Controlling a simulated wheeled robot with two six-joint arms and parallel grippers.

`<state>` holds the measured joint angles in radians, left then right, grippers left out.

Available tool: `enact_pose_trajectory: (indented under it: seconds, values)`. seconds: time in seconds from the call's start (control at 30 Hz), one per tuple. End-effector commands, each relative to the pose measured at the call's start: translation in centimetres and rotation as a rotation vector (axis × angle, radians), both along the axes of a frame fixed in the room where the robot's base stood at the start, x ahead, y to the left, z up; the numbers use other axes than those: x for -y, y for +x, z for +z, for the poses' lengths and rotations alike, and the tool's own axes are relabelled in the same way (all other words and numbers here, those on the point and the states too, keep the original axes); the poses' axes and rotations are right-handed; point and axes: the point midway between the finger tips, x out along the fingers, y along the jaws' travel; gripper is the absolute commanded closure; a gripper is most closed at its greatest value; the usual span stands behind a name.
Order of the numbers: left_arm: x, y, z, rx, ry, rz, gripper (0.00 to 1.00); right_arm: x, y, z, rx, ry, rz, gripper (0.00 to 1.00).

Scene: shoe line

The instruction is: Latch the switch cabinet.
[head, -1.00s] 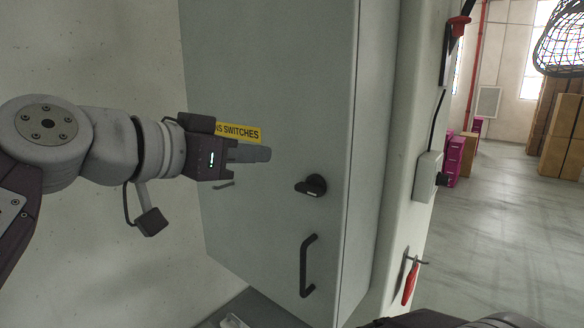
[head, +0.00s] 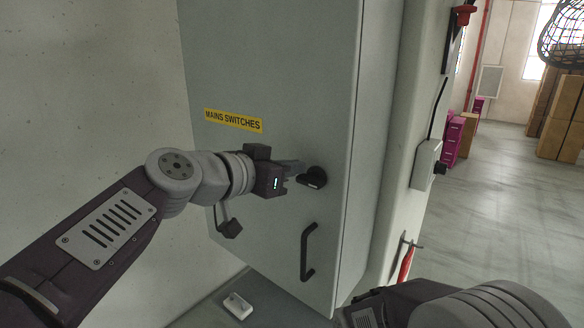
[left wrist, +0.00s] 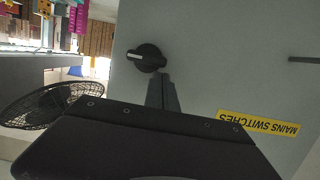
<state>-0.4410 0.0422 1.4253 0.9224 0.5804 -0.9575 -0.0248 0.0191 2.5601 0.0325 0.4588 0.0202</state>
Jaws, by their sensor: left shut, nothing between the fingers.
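The grey switch cabinet (head: 270,60) has its door flat against the body, with a yellow "MAINS SWITCHES" label (head: 234,120). A black rotary latch knob (head: 314,177) is on the door, above a black bar handle (head: 308,252). My left gripper (head: 300,168) is shut and empty, its fingertips right by the knob's left side. In the left wrist view the knob (left wrist: 148,57) has a pale mark on its lever, and the shut fingers (left wrist: 161,90) end just below it. I cannot tell whether they touch. My right gripper is out of view; part of my right arm shows at the lower right.
A red item (head: 406,262) hangs on a hook on the post right of the cabinet. A grey box with a cable (head: 425,165) is higher on that post. A small white object (head: 237,305) lies below the cabinet. Open floor (head: 490,210) extends to the right.

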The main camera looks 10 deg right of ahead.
Motion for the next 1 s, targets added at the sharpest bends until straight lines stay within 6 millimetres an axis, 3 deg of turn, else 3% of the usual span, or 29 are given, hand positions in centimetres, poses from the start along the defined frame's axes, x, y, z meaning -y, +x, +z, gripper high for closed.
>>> enact_pose_trajectory:
  seconds: [1.0]
  values:
    - [-0.2, 0.3, -0.6, -0.084, -0.067, 0.001, 1.00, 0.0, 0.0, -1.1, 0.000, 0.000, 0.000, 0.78]
